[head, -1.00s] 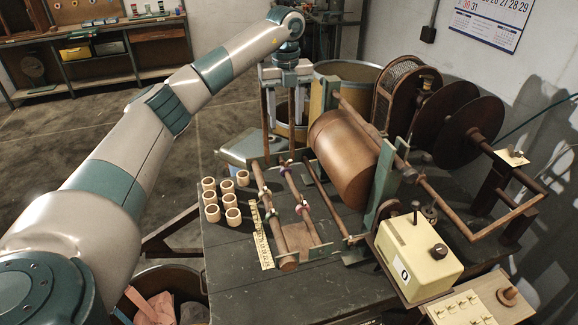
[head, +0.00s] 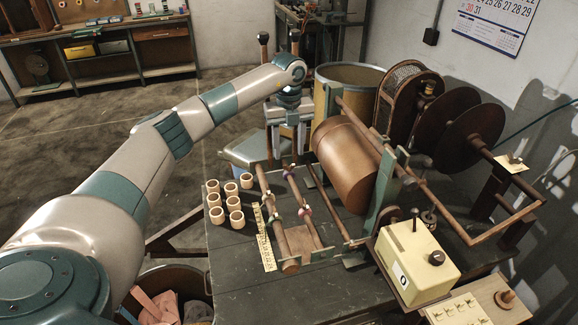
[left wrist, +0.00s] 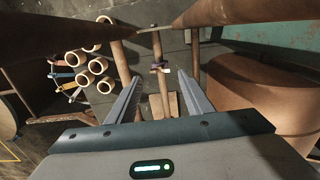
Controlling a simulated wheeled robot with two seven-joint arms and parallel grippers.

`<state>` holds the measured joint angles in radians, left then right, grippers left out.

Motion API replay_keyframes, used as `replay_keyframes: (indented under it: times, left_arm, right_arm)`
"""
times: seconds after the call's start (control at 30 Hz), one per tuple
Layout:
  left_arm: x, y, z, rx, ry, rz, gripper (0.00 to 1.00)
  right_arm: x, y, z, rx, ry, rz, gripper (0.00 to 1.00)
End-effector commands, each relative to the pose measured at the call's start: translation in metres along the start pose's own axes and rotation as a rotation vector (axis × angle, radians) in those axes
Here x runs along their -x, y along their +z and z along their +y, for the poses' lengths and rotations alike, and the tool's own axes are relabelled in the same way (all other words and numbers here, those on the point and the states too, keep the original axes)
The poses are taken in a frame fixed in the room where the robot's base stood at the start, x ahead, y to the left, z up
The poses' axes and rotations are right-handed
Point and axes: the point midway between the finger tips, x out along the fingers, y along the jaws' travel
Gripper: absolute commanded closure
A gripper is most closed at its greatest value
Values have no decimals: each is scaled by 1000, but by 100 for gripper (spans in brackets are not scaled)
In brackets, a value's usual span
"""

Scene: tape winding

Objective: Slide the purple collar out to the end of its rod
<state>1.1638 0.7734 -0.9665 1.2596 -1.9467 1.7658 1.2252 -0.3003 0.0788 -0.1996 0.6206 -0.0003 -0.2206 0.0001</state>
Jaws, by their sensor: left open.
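A small purple-tinted collar (head: 288,173) sits near the far end of the middle thin rod (head: 296,190) on the winding frame. In the left wrist view, a collar with a purple part (left wrist: 167,71) lies on a rod beyond the fingertips, roughly between them in the picture. My left gripper (head: 287,155) points down just behind the far end of the rods. In the left wrist view its two fingers (left wrist: 162,85) are spread, with nothing held. Other small collars, one reddish (head: 305,211), show on the rods. My right gripper is not in view.
A large copper-brown drum (head: 345,160) stands right of the rods. Several cream rings (head: 235,202) and a yellow ruler (head: 264,240) lie left of them. A cream box with a knob (head: 418,262) is at front right. The table's front left (head: 240,285) is clear.

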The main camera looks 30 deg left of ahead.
Motion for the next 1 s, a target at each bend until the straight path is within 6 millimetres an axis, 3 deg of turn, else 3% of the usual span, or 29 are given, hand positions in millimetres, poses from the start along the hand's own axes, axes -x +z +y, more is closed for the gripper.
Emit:
replay_keyframes:
  times: [0.3,0.5,0.97,1.0]
  left_arm:
    - [-54,-1,0,1,2,3,53]
    - [-77,0,0,1,0,1,53]
    - [-86,0,0,0,-1,0,53]
    - [-86,0,0,0,-1,0,63]
  right_arm:
    - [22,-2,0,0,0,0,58]
    - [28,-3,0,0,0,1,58]
    - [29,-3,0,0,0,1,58]
    - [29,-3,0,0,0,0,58]
